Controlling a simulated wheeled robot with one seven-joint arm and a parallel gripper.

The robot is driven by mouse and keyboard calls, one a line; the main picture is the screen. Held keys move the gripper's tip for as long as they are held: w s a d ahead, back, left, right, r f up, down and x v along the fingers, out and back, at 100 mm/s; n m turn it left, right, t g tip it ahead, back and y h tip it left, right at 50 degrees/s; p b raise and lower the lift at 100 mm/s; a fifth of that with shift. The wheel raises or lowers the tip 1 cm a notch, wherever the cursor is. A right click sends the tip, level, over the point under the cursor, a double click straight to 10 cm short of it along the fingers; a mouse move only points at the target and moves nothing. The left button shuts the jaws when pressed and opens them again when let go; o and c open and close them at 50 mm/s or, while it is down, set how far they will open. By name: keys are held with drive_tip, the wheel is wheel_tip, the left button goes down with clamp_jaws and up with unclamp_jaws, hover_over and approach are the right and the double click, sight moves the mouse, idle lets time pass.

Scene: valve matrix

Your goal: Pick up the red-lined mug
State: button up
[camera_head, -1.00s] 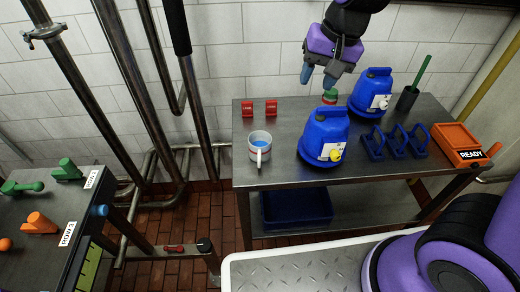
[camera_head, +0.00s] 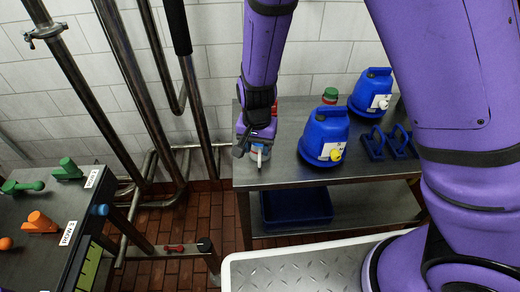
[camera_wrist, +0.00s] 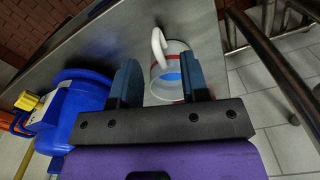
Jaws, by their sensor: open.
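The red-lined mug (camera_wrist: 168,88) is white with a red line and blue inside, and stands on the steel table. In the wrist view it shows between and beyond the two fingers of my gripper (camera_wrist: 158,64), its white handle pointing up and left in the picture. My gripper is open, with one finger on each side of the mug; I cannot tell whether either touches it. In the head view my gripper (camera_head: 251,147) covers most of the mug, and only a bit of its white handle (camera_head: 260,155) shows.
A blue jug (camera_head: 323,138) with a yellow cap stands close right of the mug; another blue jug (camera_head: 371,92) is behind it. Blue handled items (camera_head: 374,147) lie further right. The steel table's (camera_head: 285,177) front edge is near the mug. A green-topped container (camera_head: 330,95) stands behind.

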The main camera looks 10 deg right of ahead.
sight(260, 159)
wheel_tip(260, 159, down, 3)
drive_tip(key=shift+d+f, duration=0.15)
drive_tip(key=shift+f, duration=1.2)
drive_tip(key=shift+d+f, duration=0.15)
drive_tip(key=shift+f, duration=1.15)
clamp_jaws()
